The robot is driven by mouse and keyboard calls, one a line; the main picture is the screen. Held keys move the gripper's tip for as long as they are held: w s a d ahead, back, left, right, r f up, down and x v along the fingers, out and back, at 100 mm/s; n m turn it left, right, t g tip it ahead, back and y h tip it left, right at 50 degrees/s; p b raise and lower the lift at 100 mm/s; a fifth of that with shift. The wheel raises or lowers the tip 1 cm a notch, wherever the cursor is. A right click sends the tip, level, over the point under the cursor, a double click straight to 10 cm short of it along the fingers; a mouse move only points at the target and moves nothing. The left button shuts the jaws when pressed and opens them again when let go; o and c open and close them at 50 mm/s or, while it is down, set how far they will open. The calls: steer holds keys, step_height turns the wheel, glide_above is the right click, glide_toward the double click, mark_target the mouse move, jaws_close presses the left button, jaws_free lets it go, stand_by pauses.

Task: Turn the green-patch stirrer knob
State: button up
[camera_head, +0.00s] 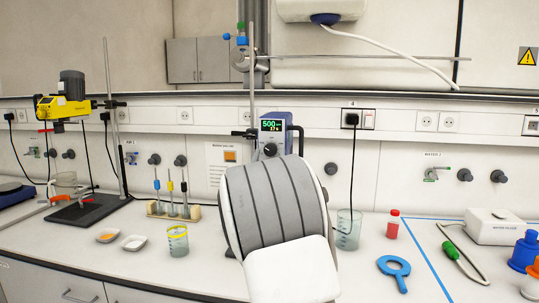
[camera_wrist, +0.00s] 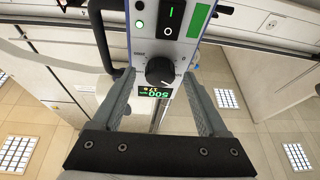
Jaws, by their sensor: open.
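The stirrer (camera_wrist: 183,52) is a blue-and-white unit with a green patch (camera_wrist: 200,19) and a lit display (camera_wrist: 154,92) that appears upside down in the wrist view. Its round black knob (camera_wrist: 159,71) has a light pointer mark. My gripper (camera_wrist: 158,76) is open, with one finger on each side of the knob in that view; gaps show on both sides, and I cannot tell how far off in depth the knob is. In the head view the stirrer (camera_head: 285,133) stands behind my arm, its display reading 500, its knob (camera_head: 270,150) just above the arm. My gripper is hidden there.
A yellow overhead stirrer (camera_head: 62,108) stands at the left. Beakers (camera_head: 177,243) (camera_head: 348,232) flank my arm on the bench. A black cable (camera_head: 353,165) hangs near the stirrer.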

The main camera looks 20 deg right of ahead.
steer(key=shift+w+d+r, duration=0.1)
steer(key=shift+w, duration=0.05)
jaws_close()
stand_by(0.4)
